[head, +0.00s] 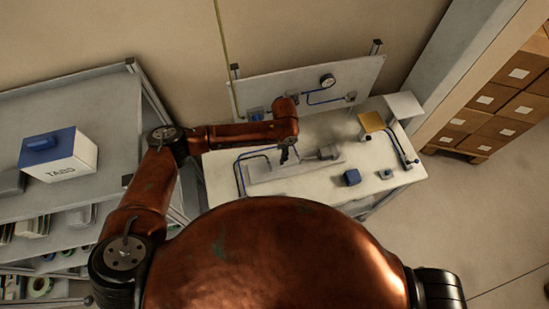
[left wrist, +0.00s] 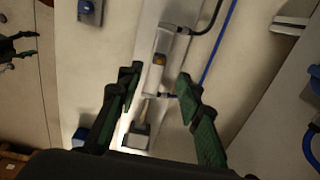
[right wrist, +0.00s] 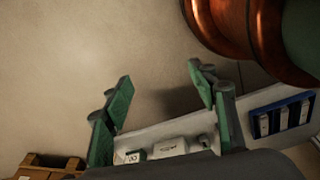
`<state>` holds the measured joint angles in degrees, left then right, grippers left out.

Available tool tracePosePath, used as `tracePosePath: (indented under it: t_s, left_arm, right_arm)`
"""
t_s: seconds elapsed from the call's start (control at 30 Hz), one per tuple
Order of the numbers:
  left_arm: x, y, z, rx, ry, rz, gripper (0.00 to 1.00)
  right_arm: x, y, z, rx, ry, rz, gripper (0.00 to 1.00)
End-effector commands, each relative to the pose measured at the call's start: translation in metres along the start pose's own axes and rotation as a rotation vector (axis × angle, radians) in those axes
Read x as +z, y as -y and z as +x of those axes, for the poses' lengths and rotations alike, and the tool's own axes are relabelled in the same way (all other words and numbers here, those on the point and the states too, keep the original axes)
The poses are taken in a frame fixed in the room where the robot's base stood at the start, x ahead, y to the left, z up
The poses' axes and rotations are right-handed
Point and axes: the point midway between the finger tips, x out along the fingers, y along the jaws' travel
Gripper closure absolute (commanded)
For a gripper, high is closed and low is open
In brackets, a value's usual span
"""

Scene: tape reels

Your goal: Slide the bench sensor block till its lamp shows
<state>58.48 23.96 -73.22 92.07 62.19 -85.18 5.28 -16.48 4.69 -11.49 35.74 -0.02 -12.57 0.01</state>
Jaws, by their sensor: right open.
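In the left wrist view a slim grey cylinder (left wrist: 153,80) runs along the bench. A small block with an amber patch (left wrist: 160,60) sits on it and looks like the sensor block; I cannot tell whether its lamp is lit. A grey end block (left wrist: 140,136) is at the lower end; it also shows in the head view (head: 330,152). My left gripper (left wrist: 157,80) is open above the cylinder, its fingers apart on either side in the picture, with no clear contact. It hides part of the cylinder in the head view. My right gripper (right wrist: 160,88) is open and empty, away from the cylinder.
The white bench (head: 225,185) carries a blue block (head: 351,177), a yellow-topped item (head: 372,122) and blue hoses. A panel with a gauge (head: 327,80) stands behind. Shelving with a blue-lidded box (head: 60,155) is at left; cartons (head: 500,95) are at right.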

Motion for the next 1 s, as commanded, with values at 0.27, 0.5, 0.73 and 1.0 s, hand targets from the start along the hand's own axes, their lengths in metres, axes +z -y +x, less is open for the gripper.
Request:
tracePosePath:
  t_s: [0.27, 0.5, 0.73, 1.0]
  left_arm:
    - [0.001, 0.000, 0.040, 0.002, 0.002, -0.003, 0.67]
    - [0.001, 0.000, 0.068, 0.001, 0.000, -0.004, 0.67]
    - [0.001, 0.000, 0.074, 0.000, -0.001, -0.003, 0.67]
    - [0.001, 0.000, 0.074, 0.000, -0.001, -0.003, 0.76]
  right_arm:
    - [0.023, 0.002, -0.011, -0.002, 0.027, 0.006, 0.47]
    - [0.020, 0.004, -0.016, -0.004, 0.025, 0.007, 0.47]
    - [0.009, 0.004, -0.016, -0.004, 0.012, 0.005, 0.47]
    - [0.008, 0.004, -0.015, -0.004, 0.010, 0.005, 0.47]
